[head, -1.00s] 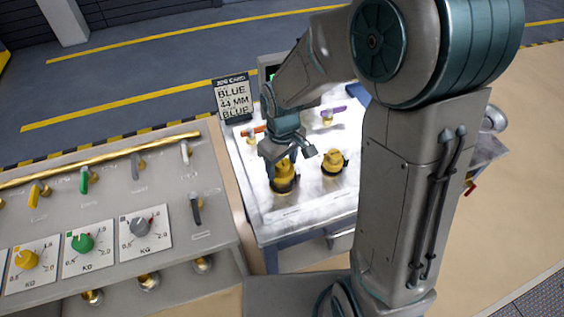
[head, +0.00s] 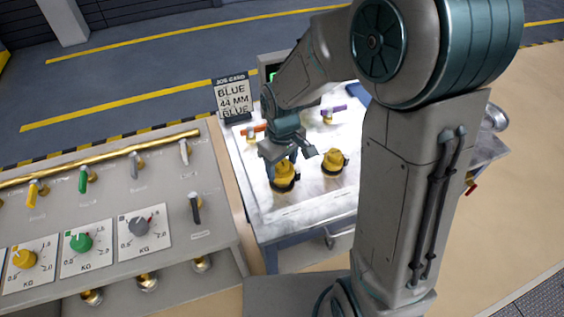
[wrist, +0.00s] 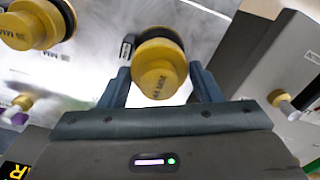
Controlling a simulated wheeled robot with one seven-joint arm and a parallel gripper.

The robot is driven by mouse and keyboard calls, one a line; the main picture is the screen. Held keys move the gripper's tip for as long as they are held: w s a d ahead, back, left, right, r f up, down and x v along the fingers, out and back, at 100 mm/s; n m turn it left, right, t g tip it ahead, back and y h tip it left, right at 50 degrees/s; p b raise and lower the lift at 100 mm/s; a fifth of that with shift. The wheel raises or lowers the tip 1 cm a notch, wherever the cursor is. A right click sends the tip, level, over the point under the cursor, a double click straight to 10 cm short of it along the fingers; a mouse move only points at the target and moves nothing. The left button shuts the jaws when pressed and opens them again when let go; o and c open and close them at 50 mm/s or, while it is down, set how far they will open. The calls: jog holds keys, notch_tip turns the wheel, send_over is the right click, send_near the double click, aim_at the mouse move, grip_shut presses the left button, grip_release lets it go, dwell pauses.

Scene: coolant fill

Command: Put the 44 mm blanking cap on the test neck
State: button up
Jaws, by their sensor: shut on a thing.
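My gripper (head: 284,163) points down over the steel bench and is shut on a yellow cap (head: 285,172). In the wrist view this yellow cap (wrist: 158,75) sits between the two fingers, with a dark ring around its far end. Its lettering is too small to read surely. A second yellow cap (head: 333,159) with a dark ring stands to the right, apart from my gripper; it also shows in the wrist view (wrist: 30,25), marked "MM". I cannot tell which piece is the test neck, or whether the held cap touches what is beneath it.
A job card (head: 232,98) reading "BLUE 44 MM BLUE" stands at the bench's back left. Orange (head: 253,130) and purple (head: 333,111) valve handles are behind the caps. A grey panel (head: 110,205) with knobs and levers is at left. The bench front is clear.

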aim_at(283, 163)
jog(key=shift+f+b, duration=0.8)
jog(key=shift+f, duration=0.2)
jog(key=o, duration=1)
jog(key=shift+r, duration=0.2)
notch_tip(283, 163, up, 14)
jog(key=shift+f+b, duration=0.15)
jog(key=shift+b, duration=0.25)
jog(key=shift+d, duration=0.1)
jog(key=s+d+m+t, duration=0.1)
jog(key=s+d+m, duration=0.1)
jog(key=s+d, duration=0.2)
jog(key=s+d+m+t, duration=0.1)
jog(key=s+d+m, duration=0.2)
jog(key=s, duration=0.1)
jog(key=s+d+m+t, duration=0.1)
jog(key=s+d+m, duration=0.2)
jog(key=s+d, duration=0.1)
jog(key=shift+s+d+t, duration=0.3)
jog(key=shift+s+d, duration=0.05)
